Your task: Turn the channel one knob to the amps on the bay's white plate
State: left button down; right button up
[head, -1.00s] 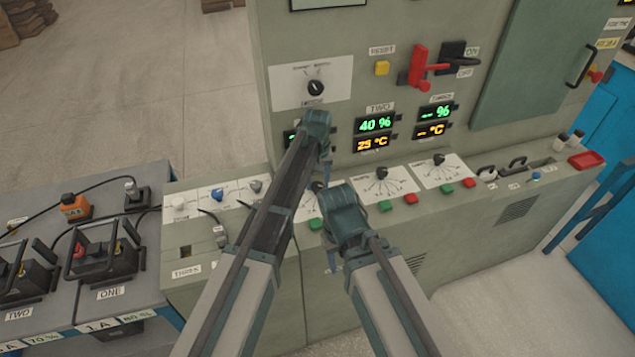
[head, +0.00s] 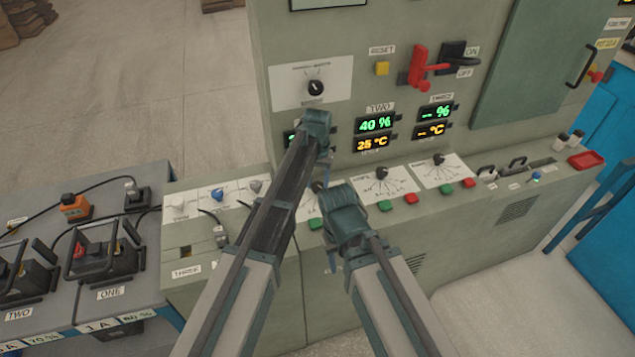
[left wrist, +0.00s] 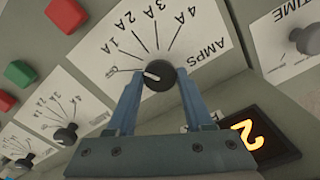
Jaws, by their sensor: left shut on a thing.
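In the left wrist view the channel one knob (left wrist: 160,75) is a round black knob on a white AMPS dial plate (left wrist: 205,35) marked 0 and 1A to 4A. Its white mark points left, at about the 0 line. My left gripper (left wrist: 158,82) has one blue finger on each side of the knob and is shut on it. In the head view my left arm hides most of this knob.
Two similar dial knobs (head: 382,173) (head: 439,159) with green and red buttons sit to the right on the sloping console. A selector knob (head: 316,88) is on the upright panel above. A lit display (head: 375,124) reads 40 %. Battery TWO (head: 22,270) stands at far left.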

aim_at(317, 187)
pick_arm(q)
jog(key=shift+c, duration=1.4)
grip_release()
jog(key=shift+r, duration=0.1)
notch_tip(317, 187, up, 14)
jog(key=p, duration=1.4)
jog(key=shift+f, duration=0.2)
jog(key=s+a+f+b, duration=0.1)
jog(key=s+a, duration=0.1)
jog(key=s, duration=0.7)
jog(key=s+a+f+m+b, duration=0.1)
jog(key=s+f+b, duration=0.1)
jog(key=s, duration=0.7)
jog(key=s+a+f+y+b, duration=0.1)
jog(key=s+a+b, duration=0.1)
jog(key=s, duration=0.7)
jog(key=shift+a+f, duration=0.35)
